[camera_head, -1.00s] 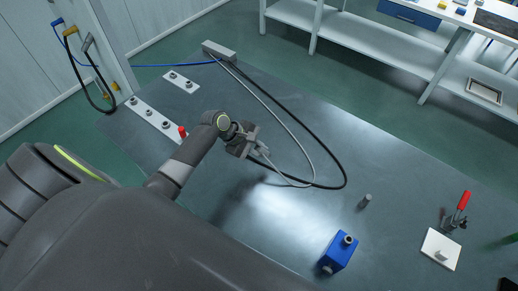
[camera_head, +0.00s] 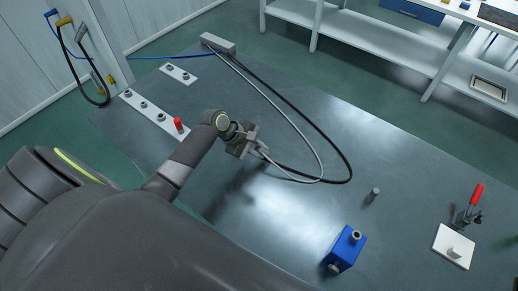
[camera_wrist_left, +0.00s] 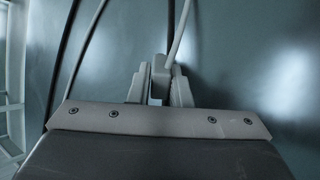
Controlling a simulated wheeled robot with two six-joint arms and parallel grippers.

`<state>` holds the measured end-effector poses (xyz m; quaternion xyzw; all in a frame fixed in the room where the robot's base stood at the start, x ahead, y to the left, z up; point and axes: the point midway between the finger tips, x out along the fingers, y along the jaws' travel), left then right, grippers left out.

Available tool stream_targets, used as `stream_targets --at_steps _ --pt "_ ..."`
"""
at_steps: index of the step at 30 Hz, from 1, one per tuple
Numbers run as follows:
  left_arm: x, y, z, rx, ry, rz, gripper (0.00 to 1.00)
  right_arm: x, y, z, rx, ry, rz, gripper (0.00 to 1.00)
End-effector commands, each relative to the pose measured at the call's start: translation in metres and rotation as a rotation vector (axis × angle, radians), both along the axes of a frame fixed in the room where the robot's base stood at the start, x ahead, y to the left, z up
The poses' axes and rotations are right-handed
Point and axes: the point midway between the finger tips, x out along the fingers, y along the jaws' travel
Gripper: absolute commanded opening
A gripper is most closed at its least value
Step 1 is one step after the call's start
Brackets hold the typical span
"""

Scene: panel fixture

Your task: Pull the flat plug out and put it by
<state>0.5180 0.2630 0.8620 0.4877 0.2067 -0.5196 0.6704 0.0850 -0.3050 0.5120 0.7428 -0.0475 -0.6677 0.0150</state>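My left gripper (camera_head: 257,148) is held above the grey table, left of its middle. In the left wrist view its two fingers (camera_wrist_left: 159,88) are shut on a pale grey block, which I take to be the flat plug (camera_wrist_left: 159,67). A light grey cable (camera_head: 298,133) runs to it. The plug is mostly hidden by the gripper in the head view, and no socket shows around it. My right gripper is in neither view.
A grey box (camera_head: 218,43) at the back feeds the grey cable and a looping black cable (camera_head: 330,135). Two white strips with round fittings (camera_head: 143,104) lie left, one with a red cap (camera_head: 179,125). A blue block (camera_head: 345,247), small post (camera_head: 373,195) and red-handled clamp (camera_head: 472,200) stand right.

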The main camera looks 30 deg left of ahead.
Motion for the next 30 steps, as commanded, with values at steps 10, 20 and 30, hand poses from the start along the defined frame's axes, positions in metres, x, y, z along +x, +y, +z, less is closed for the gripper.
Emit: stream_targets --at_steps 10,20,30 --pt "0.0 0.0 0.0 0.0 0.0 0.0 0.41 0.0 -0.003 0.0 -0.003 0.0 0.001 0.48" --pt "-0.008 0.013 0.017 0.005 -0.002 -0.001 0.41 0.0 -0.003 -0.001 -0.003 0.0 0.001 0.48" --pt "-0.036 0.048 0.073 0.007 -0.001 -0.001 0.41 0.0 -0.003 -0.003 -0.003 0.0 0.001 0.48"
